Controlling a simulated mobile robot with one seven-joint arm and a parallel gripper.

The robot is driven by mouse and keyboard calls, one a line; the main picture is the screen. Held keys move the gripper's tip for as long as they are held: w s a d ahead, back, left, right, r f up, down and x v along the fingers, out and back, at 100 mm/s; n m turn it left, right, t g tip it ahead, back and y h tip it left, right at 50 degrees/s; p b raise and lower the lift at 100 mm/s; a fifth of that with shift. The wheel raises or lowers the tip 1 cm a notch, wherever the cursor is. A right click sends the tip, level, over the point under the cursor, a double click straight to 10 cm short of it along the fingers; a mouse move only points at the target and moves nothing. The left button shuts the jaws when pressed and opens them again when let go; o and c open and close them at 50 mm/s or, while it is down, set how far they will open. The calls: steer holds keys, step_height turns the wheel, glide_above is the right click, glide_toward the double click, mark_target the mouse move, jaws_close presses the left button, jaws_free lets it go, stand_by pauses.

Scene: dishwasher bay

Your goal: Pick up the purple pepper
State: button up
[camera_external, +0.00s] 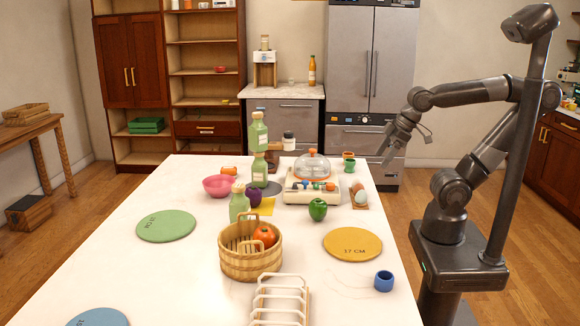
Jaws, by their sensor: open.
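The purple pepper (254,196) is a small, dark purple round shape on the white table. It sits just right of a green bottle (239,204) and in front of another green bottle (259,171), close to both. A yellow flat piece (266,206) lies beside it on the right. My gripper (386,158) is open and empty. It hangs in the air over the right edge of the table, pointing down, well to the right of the pepper and apart from it.
A wooden basket (236,267) with a red tomato (264,236) stands in front of the pepper. A pink bowl (219,187) is behind it to the left. A green pepper (318,209) and a white tray (297,198) with a glass dome (312,165) are to the right.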

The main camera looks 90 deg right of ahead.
steer(key=shift+w, duration=0.1)
steer(key=n+g, duration=0.1)
steer(key=n, duration=0.1)
glide_above(254, 191)
steer(key=s, duration=0.3)
step_height(254, 191, down, 8)
steer(key=shift+y, duration=0.4)
steer(key=x, duration=1)
steer(key=shift+d, duration=0.4)
steer(key=shift+c, duration=0.3)
steer(key=c, duration=1.1)
